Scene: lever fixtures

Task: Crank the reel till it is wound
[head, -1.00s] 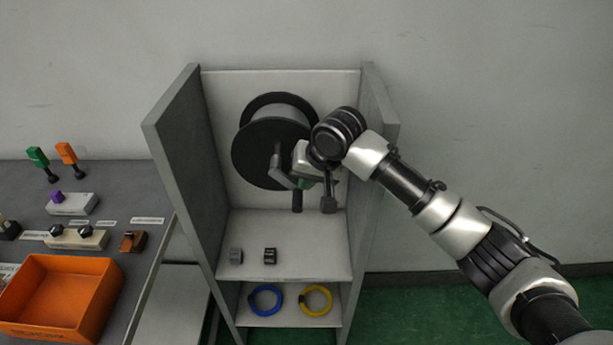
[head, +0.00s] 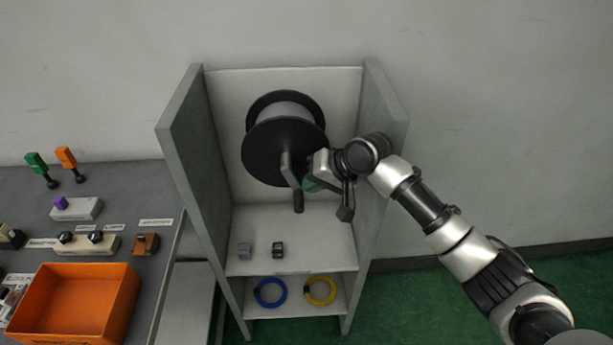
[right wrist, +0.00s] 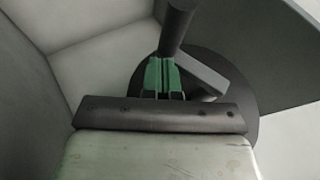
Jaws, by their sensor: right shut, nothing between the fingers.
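The reel (head: 283,139) is a black-flanged drum with grey winding, mounted at the back of an open grey cabinet. Its crank has a grey arm (head: 287,167) pointing down and a dark handle (head: 298,202) at its end. My right gripper (head: 309,185) is beside the crank on its right, in front of the reel. In the right wrist view its green fingers (right wrist: 163,78) are closed together, with the dark crank handle (right wrist: 176,25) just beyond their tips. Whether they touch the handle is unclear. My left gripper is not in view.
The cabinet has side walls (head: 187,150) close to my arm. A blue ring (head: 270,293) and a yellow ring (head: 320,290) lie below. A bench at left holds an orange bin (head: 75,305) and several levers.

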